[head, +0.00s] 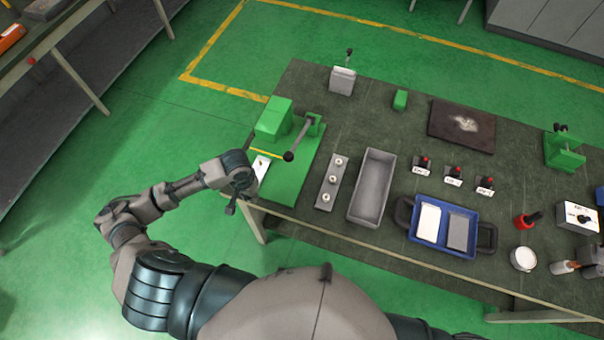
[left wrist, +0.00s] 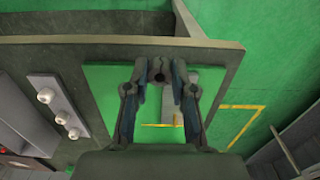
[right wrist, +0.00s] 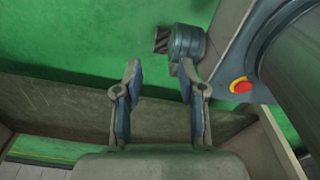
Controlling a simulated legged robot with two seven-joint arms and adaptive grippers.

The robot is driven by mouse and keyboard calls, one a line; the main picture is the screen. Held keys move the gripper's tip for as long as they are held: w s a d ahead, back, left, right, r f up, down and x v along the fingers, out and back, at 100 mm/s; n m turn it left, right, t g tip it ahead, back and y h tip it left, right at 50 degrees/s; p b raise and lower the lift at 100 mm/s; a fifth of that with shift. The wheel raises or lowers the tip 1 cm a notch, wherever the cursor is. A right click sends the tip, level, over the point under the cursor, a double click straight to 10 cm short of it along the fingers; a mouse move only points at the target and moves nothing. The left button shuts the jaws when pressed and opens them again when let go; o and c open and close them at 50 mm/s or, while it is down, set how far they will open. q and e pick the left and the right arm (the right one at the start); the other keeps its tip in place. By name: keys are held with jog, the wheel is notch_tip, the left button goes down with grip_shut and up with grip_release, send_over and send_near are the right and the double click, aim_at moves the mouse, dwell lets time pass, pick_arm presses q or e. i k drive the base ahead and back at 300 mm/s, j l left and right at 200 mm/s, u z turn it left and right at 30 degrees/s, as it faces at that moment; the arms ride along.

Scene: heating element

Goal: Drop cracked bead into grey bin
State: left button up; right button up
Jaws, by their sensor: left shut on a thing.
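The grey bin (head: 363,221) is a long open tray on the bench, right of a grey holder (head: 325,204) with several white beads; its visible floor looks empty. My left gripper (head: 231,209) is at the bench's left front corner, beside the green fixture (head: 292,185) and left of the holder and bin. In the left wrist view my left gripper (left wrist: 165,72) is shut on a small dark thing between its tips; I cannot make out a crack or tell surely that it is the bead. My right gripper (right wrist: 163,72) is open and empty, outside the head view.
A blue tray (head: 413,232) with white and grey inserts lies right of the bin. Several red-topped switches (head: 454,172) stand behind it. The fixture's black-knobbed lever (head: 300,138) rises near the holder. A dark plate (head: 440,125) lies farther back.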

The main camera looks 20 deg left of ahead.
aim_at(364, 189)
jog(key=i+l, duration=0.1)
jog(key=l, duration=0.75)
jog(key=l+u, duration=0.1)
jog(key=l, duration=0.8)
jog(key=i, duration=0.05)
